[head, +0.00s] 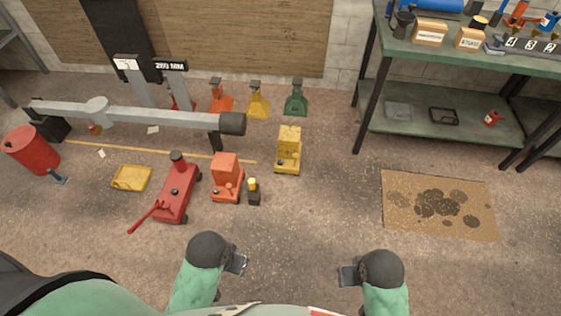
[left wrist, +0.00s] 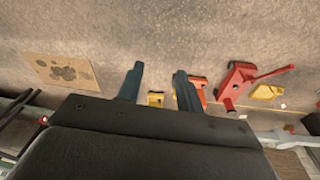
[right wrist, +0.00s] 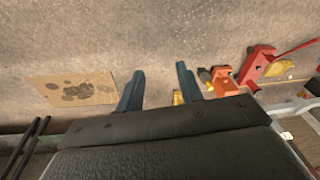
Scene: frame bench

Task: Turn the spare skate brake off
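No part is clearly marked as the spare skate or its brake. Two low wheeled units that could be skates stand on the floor: an orange one (head: 227,180) and a yellow one (head: 288,150) to its right. A small black block with a yellow top (head: 254,191) stands beside the orange unit. My left gripper (head: 239,264) is low in the head view, nearer me than these units, empty; its fingers are apart in the left wrist view (left wrist: 158,84). My right gripper (head: 348,275) is also empty and open, apart from everything.
A red trolley jack (head: 177,192) and yellow tray (head: 131,178) are left. A grey beam (head: 150,116) lies behind, with orange, yellow and green jack stands (head: 295,98). A stained cardboard mat (head: 440,230) and green workbench (head: 450,55) are right. Floor ahead is clear.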

